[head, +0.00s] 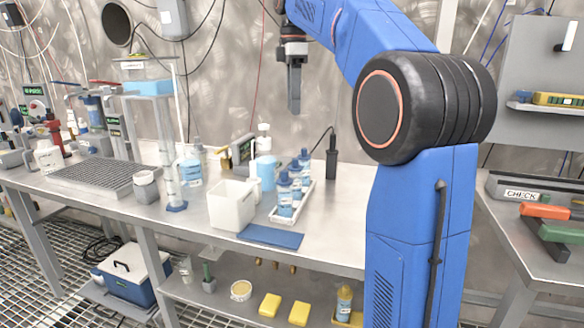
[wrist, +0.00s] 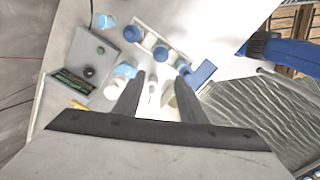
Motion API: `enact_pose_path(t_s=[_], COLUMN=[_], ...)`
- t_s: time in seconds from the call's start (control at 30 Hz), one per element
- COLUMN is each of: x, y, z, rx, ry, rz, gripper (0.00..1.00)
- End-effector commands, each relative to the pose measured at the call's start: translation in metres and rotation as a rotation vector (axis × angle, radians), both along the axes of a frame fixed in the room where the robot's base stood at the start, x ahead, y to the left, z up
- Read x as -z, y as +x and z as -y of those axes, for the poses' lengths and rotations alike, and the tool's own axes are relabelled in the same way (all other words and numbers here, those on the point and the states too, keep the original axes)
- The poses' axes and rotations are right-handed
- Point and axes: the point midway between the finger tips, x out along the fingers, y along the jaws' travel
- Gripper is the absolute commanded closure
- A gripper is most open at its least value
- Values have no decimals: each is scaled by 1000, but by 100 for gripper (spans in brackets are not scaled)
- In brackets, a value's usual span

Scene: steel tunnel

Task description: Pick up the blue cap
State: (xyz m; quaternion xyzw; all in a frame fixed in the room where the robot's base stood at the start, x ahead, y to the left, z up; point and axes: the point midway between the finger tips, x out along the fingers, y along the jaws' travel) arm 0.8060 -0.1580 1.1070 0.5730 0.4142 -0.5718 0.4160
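Three bottles with dark blue caps stand in a white rack on the steel bench. In the head view the caps are the front one (head: 283,177), the middle one (head: 295,166) and the back one (head: 304,154). In the wrist view, blue caps show from above beyond my fingers, one at the far end (wrist: 138,31) and one nearer (wrist: 161,53). My gripper (head: 294,108) hangs fingers down, well above the bench behind the rack. In the wrist view its fingers (wrist: 158,82) are apart, with nothing seen held between them.
A white open bin (head: 230,203) stands left of the rack, with a blue mat (head: 270,236) in front. A light blue container (head: 267,172), other bottles and a dark upright tool (head: 332,160) stand close by. The bench front right of the mat is clear.

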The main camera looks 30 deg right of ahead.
Motion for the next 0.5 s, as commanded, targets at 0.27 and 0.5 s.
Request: enact_pose_path(t_s=[0.27,0.5], x=[50,90], y=[-1,-1], z=[0,0], rx=[2,2], ry=[1,1], rz=[-3,-2], gripper=[63,63])
